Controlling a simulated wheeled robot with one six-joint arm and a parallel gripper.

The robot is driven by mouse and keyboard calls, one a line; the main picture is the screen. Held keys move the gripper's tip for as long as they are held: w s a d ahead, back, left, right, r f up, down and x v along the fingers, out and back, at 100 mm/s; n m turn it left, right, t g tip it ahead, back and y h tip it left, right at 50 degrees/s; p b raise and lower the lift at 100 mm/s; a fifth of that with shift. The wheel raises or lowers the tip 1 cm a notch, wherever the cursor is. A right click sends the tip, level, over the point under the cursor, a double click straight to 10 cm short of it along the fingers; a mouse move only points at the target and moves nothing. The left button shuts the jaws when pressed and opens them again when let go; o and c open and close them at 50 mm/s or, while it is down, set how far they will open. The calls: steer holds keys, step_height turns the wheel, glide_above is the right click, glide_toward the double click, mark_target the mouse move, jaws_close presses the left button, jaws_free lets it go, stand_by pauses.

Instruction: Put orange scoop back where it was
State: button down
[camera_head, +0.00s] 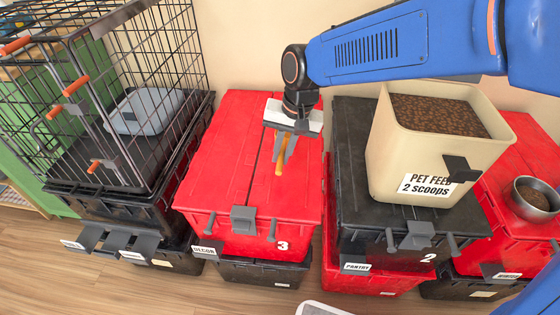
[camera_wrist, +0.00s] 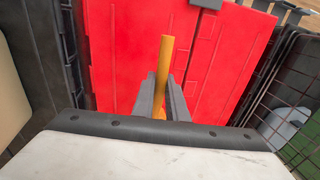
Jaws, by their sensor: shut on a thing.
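The orange scoop (camera_head: 280,161) is in my gripper (camera_head: 283,150), above the red lid of the tote marked 3 (camera_head: 228,190). In the wrist view the scoop's orange handle (camera_wrist: 163,65) sticks out past the grey fingers of my gripper (camera_wrist: 161,100). The fingers are shut on it. The rest of the scoop is mostly hidden by the fingers. I cannot tell how high it is above the lid.
A beige pet feed bin (camera_head: 405,165), full of brown kibble, stands on the black tote marked 2 (camera_head: 350,150). A metal bowl (camera_head: 522,205) with kibble sits on the red tote at the right. A wire crate (camera_head: 170,60) stands at the left. The red lid is otherwise clear.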

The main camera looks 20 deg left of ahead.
steer(key=shift+a+f, duration=0.15)
steer(key=shift+f, duration=0.35)
steer(key=shift+d+x, duration=0.15)
steer(key=shift+x, duration=0.7)
steer(key=shift+d+x, duration=0.2)
steer(key=shift+x, duration=0.6)
steer(key=shift+f, duration=0.25)
steer(key=c, duration=1.8)
jaws_free()
steer(key=shift+o, duration=0.2)
steer(key=shift+r, duration=0.15)
steer(key=v, duration=1.2)
